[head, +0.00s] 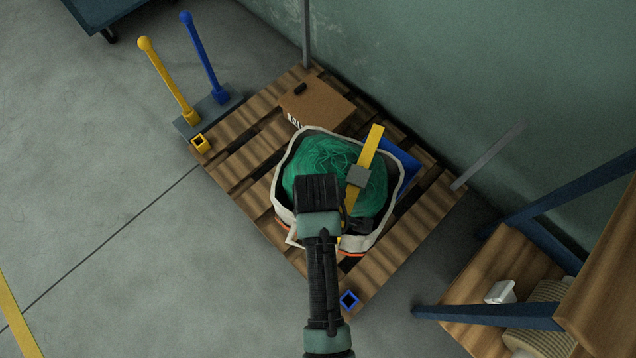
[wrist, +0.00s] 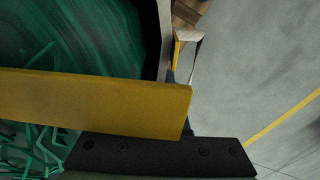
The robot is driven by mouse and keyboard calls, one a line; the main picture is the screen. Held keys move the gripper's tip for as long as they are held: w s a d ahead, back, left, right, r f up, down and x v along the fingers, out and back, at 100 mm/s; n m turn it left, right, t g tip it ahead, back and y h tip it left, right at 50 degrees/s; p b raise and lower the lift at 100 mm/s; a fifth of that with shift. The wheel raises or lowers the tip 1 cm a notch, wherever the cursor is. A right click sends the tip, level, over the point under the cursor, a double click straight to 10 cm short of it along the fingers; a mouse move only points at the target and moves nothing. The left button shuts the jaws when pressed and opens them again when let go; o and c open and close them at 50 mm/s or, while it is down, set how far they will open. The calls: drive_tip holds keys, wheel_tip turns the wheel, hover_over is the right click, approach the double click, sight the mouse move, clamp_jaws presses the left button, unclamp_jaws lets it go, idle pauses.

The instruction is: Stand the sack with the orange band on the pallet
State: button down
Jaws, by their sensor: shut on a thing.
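The sack (head: 283,178) is white with a dark inner rim and green netting (head: 325,153) bunched inside. A bit of its orange band (head: 352,254) shows low on its near side. It appears upright over the wooden pallet (head: 410,232); whether its base touches the slats is hidden. My gripper (head: 358,222), with a yellow bar and dark parts, reaches across the sack's open top. It is shut on the sack near the near-right rim, but the grip itself is mostly hidden.
A cardboard box (head: 318,103) lies behind the sack on the pallet, and a blue object (head: 405,168) is at its right. Yellow (head: 168,80) and blue (head: 203,60) posts stand left. A shelf (head: 490,315) is at lower right. Floor at left is clear.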

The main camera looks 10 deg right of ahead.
wheel_tip(320, 180, down, 15)
drive_tip(key=b, duration=0.6)
drive_tip(key=shift+w+r+b, duration=0.15)
drive_tip(key=shift+r+b, duration=0.05)
drive_tip(key=shift+b, duration=0.1)
drive_tip(key=c, duration=1.3)
unclamp_jaws()
drive_tip(key=shift+f, duration=0.15)
drive_tip(key=o, duration=0.4)
drive_tip(key=shift+c, duration=0.2)
drive_tip(key=shift+r, duration=0.2)
